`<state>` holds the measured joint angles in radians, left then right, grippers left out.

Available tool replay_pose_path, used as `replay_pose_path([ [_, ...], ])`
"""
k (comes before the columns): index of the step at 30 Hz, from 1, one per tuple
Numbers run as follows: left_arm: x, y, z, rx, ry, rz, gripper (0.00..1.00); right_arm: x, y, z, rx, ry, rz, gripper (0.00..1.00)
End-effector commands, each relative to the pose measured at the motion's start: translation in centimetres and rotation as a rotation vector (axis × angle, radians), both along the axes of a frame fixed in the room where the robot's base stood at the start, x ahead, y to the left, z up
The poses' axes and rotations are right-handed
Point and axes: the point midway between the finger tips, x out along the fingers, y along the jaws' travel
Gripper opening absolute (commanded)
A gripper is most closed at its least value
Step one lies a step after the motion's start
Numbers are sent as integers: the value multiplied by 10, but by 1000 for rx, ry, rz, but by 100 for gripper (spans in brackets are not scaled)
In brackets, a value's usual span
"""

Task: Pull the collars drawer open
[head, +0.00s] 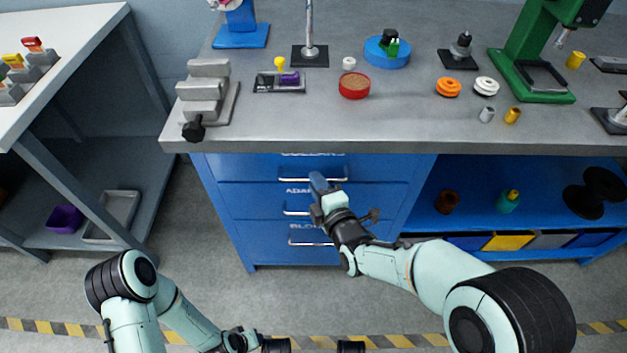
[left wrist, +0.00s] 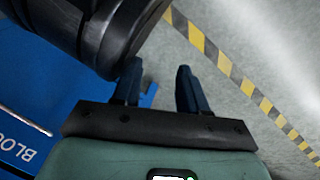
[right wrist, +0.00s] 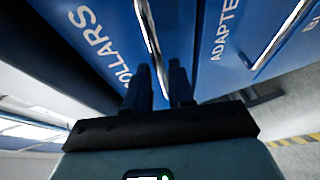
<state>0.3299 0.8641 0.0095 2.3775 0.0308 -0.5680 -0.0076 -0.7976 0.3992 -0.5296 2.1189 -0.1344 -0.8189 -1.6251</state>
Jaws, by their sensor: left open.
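The collars drawer (head: 250,168) is the top drawer of the blue cabinet, its label partly hidden under the worktop edge. Its front looks flush with the drawers below. Its bar handle (head: 290,180) is silver. My right gripper (head: 318,182) is at the right part of this handle. In the right wrist view the handle (right wrist: 147,25) runs down to the fingers (right wrist: 160,85), which stand a small gap apart; whether they press on it is unclear. My left gripper (left wrist: 158,90) is open and empty, low in front of the cabinet, over the floor.
The adapters drawer (head: 245,198) and blocks drawer (head: 260,240) below look shut. The grey worktop (head: 420,120) above holds several parts and a green press (head: 520,60). An open shelf with bins (head: 510,242) is at right. Floor in front is clear.

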Motion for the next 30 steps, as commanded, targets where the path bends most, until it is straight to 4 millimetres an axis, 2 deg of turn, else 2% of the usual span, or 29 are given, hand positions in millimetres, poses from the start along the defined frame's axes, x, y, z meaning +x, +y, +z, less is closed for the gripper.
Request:
replay_pose_path([
  [6, -12, 1, -11, -3, 42, 2, 43, 20, 8, -5, 0, 1, 0, 23],
  [16, -15, 2, -12, -3, 49, 2, 43, 23, 10, -5, 1, 1, 0, 23],
  [17, -14, 2, -12, -3, 49, 3, 43, 23, 10, -5, 1, 1, 0, 17],
  [18, -14, 2, -12, -3, 49, 3, 43, 23, 10, -5, 1, 1, 0, 4],
  [19, -14, 2, -12, -3, 49, 2, 43, 23, 10, -5, 1, 1, 0, 0],
  [30, -12, 1, -10, -3, 41, 3, 43, 23, 9, -4, 0, 1, -1, 0],
])
